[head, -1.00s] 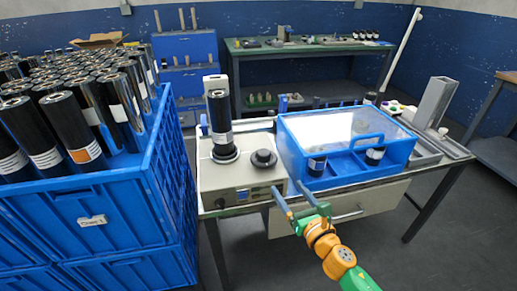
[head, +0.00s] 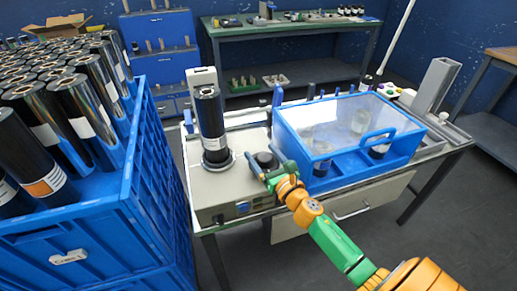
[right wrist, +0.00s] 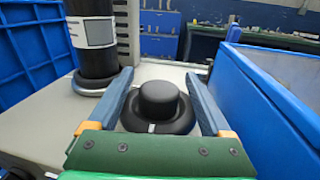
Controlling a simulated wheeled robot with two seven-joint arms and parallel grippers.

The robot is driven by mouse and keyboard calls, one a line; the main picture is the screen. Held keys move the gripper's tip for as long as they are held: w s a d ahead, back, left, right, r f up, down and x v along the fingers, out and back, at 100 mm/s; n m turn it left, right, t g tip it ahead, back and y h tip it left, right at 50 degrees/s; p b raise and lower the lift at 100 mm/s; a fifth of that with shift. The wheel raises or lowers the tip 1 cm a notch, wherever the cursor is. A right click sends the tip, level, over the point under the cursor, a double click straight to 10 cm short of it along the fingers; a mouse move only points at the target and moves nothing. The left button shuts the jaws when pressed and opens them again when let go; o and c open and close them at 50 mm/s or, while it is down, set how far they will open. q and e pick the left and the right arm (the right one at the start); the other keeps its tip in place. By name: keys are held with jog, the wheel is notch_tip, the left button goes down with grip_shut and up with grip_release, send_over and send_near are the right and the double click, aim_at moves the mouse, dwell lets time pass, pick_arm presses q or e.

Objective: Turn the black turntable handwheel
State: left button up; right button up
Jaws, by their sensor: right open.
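The black turntable handwheel (head: 264,161) sits on top of the beige wrapper base, to the right of the turntable. In the right wrist view the handwheel (right wrist: 158,108) has a raised round knob and a white mark on its near rim. My right gripper (head: 262,170) is open at the handwheel, and its blue fingers (right wrist: 160,90) lie to either side of the knob. I cannot tell whether they touch it. A black roll with a white label (head: 209,125) stands upright on the turntable (head: 217,163). My left gripper is not in view.
A blue case with a clear lid (head: 345,130) stands close to the right of the handwheel. A blue crate full of black rolls (head: 110,215) stands at the left. A grey upright channel (head: 437,88) is at the table's right end.

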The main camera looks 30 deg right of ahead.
jog(key=shift+w+f, duration=0.1)
jog(key=shift+w, duration=1.05)
grip_shut()
jog(key=shift+d+m+h, duration=0.1)
jog(key=shift+m+h, duration=0.2)
jog(key=shift+h, duration=0.2)
jog(key=m+g+h+b, duration=0.1)
jog(key=m+h, duration=0.1)
jog(key=h, duration=0.1)
jog(key=d+m+g+h, duration=0.1)
jog(key=m+h, duration=0.1)
jog(key=h, duration=0.1)
jog(key=shift+s+h+b, duration=0.2)
jog(key=shift+h+b, duration=0.1)
jog(key=shift+b, duration=0.1)
jog(key=shift+s+d+m+g+h+b, duration=0.2)
jog(key=shift+m+g+h+b, duration=0.25)
jog(key=shift+m+g+h, duration=0.5)
jog(key=shift+s+d+m+g+h+b, duration=0.2)
jog(key=shift+m+g+h+b, duration=0.2)
jog(key=shift+m+g+h, duration=0.6)
jog(key=shift+s+d+m+g+h+b, duration=0.15)
jog(key=shift+m+g+h+b, duration=0.3)
jog(key=shift+m+g+h, duration=0.5)
grip_release()
jog(key=shift+d, duration=0.1)
